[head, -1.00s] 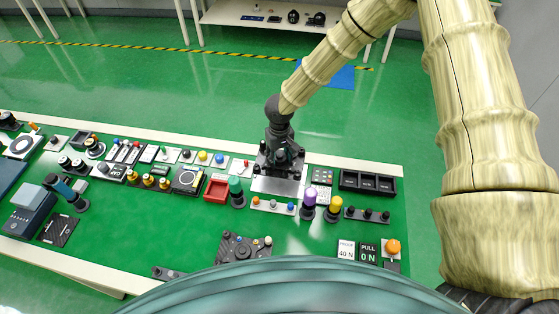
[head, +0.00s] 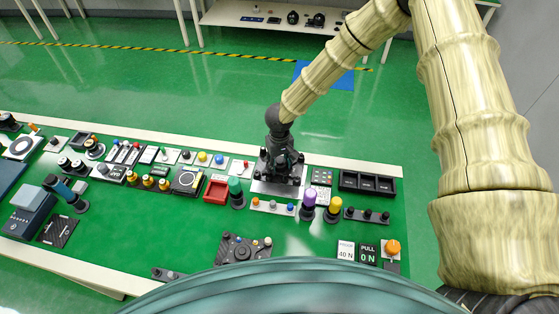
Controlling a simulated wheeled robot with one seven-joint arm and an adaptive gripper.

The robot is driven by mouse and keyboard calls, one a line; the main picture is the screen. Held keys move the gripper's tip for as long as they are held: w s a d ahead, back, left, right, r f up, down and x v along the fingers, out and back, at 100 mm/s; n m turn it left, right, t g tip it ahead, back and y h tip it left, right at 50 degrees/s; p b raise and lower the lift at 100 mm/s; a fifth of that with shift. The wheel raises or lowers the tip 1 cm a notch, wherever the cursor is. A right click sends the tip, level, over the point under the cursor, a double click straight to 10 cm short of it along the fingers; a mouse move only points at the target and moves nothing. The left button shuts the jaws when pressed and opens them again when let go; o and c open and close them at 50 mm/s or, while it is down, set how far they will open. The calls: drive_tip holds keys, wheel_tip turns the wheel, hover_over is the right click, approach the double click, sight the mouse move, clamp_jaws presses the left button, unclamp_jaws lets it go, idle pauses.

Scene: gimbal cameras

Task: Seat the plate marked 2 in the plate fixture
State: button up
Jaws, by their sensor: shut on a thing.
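The plate fixture (head: 258,188) is a grey metal base with dark knobs at its corners, near the back edge of the green bench. My gripper (head: 281,168) points down over it, shut on a dark plate-like piece mostly hidden by the gripper. No number can be read on that piece. From this view I cannot tell whether it touches the fixture or hangs just above it.
A red tray (head: 217,191) and a teal-topped knob (head: 235,191) stand left of the fixture. A keypad (head: 321,178) and a black three-part box (head: 367,183) are to the right. A purple-topped knob (head: 309,200) stands in front.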

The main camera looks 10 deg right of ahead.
sight(280, 161)
drive_tip(key=shift+f+b, duration=0.55)
drive_tip(key=shift+f, duration=1.35)
drive_tip(key=shift+p, duration=1)
idle(0.5)
drive_tip(key=shift+f+b, duration=0.5)
drive_tip(key=shift+f, duration=0.6)
idle(0.5)
drive_tip(key=o, duration=1.3)
drive_tip(key=shift+c, duration=0.2)
drive_tip(key=shift+r, duration=0.1)
wheel_tip(280, 161, up, 12)
drive_tip(key=shift+d+f, duration=0.1)
drive_tip(key=shift+d, duration=0.05)
